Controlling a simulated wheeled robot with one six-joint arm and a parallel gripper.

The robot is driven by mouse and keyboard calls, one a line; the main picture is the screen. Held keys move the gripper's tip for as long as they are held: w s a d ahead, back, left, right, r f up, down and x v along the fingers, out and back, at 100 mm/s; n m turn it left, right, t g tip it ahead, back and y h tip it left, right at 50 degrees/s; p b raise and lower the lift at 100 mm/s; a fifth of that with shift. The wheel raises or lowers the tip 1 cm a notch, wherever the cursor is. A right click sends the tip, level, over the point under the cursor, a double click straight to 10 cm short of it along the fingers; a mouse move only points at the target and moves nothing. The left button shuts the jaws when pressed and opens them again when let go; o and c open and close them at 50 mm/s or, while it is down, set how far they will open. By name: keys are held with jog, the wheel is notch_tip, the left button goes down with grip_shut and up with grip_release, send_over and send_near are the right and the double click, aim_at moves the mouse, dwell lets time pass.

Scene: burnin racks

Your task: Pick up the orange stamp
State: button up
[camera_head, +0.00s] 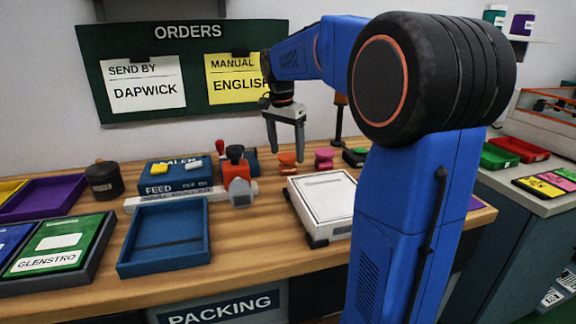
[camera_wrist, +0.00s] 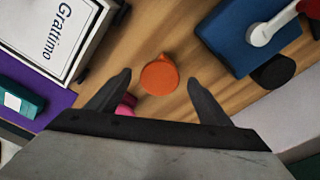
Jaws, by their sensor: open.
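The orange stamp (camera_head: 288,162) stands on the wooden table behind the white scale-like box. In the wrist view the orange stamp (camera_wrist: 159,76) shows from above as a round top, just beyond and between my fingertips. My gripper (camera_head: 287,156) points down over the table near the stamp, with its fingers apart. In the wrist view my gripper (camera_wrist: 159,80) is open and nothing is between its fingers. A pink stamp (camera_head: 325,159) stands to the right of the orange one. In the wrist view the pink stamp (camera_wrist: 126,104) is partly hidden behind my left finger.
A blue box with a red-handled device (camera_head: 237,180) stands left of the stamps. A white box (camera_head: 325,200) is in front. A blue tray (camera_head: 165,236), a dark jar (camera_head: 104,180) and a green tray (camera_head: 62,243) lie further left. A dark post (camera_head: 339,125) stands behind.

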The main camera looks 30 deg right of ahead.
aim_at(288, 156)
jog(key=shift+w+d+f, duration=0.1)
jog(key=shift+d+f, duration=0.1)
jog(key=shift+f, duration=0.75)
jog(key=shift+d+f, duration=0.15)
jog(key=shift+f, duration=0.75)
jog(key=shift+c, duration=0.6)
jog(key=c, duration=1)
jog(key=shift+r, duration=0.1)
jog(key=shift+c, duration=0.2)
